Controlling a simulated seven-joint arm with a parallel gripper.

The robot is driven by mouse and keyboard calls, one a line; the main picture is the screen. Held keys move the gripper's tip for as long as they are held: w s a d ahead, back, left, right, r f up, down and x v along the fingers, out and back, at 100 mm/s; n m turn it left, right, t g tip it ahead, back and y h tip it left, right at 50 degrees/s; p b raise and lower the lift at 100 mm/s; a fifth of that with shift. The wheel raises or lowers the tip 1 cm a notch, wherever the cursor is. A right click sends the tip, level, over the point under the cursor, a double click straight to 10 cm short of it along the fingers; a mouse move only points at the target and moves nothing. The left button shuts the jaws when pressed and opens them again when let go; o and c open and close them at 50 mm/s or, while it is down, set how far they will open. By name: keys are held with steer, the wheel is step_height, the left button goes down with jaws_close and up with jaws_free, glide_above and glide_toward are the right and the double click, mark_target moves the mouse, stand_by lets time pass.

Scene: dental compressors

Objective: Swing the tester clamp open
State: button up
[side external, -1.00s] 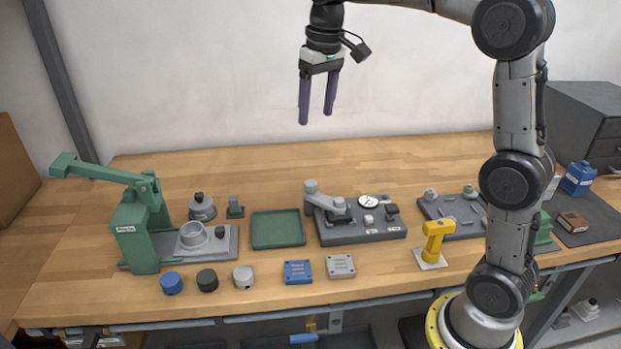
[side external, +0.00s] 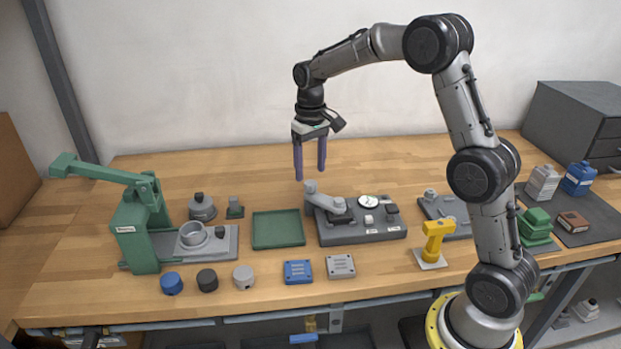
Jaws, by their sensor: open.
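The tester (side external: 362,235) is a dark grey plate on the bench with a round white dial gauge (side external: 368,202) at its back. Its light grey clamp arm (side external: 322,200) starts at the tester's back left corner and slants down to the right over a dark block. My gripper (side external: 309,172) hangs above the clamp, fingers pointing down. Its two purple fingers are apart with nothing between them. The fingertips look a little above and behind the clamp's raised end; the exact gap cannot be told from this view.
A green press (side external: 138,228) stands at the left and an empty green tray (side external: 278,245) lies left of the tester. Blue (side external: 298,272) and grey square parts lie in front. A yellow stand tool (side external: 433,243) is at the right. The bench behind is clear.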

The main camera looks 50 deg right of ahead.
mark_target(310, 183)
steer(key=shift+f, duration=1.85)
jaws_close()
steer(key=shift+r, duration=0.1)
